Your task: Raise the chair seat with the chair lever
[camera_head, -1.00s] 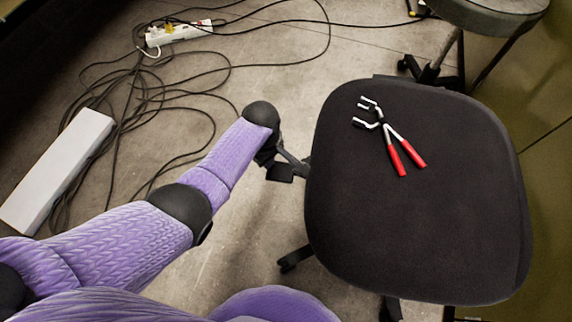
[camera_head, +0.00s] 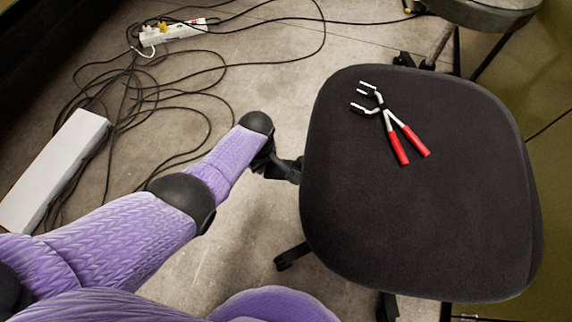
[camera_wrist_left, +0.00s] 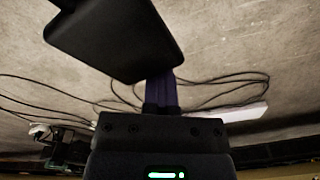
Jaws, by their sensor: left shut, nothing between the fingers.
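The black chair seat (camera_head: 420,220) fills the right half of the head view. A pair of red-handled pliers (camera_head: 392,125) lies on it. My left gripper (camera_head: 281,168) is at the seat's left edge, beside and partly under it. It is dark against dark parts there, and its fingers are shut with nothing between them. The chair lever cannot be told apart from the gripper in the head view. In the left wrist view, a dark flat paddle shape (camera_wrist_left: 118,35) with a stem hangs close to the camera; it may be the lever. My right gripper is out of view.
Loose black cables (camera_head: 135,100) and a white power strip (camera_head: 172,32) lie on the floor at upper left. A long white box (camera_head: 52,170) lies at the left. A grey stool (camera_head: 485,10) stands behind the chair. Floor below my left arm is clear.

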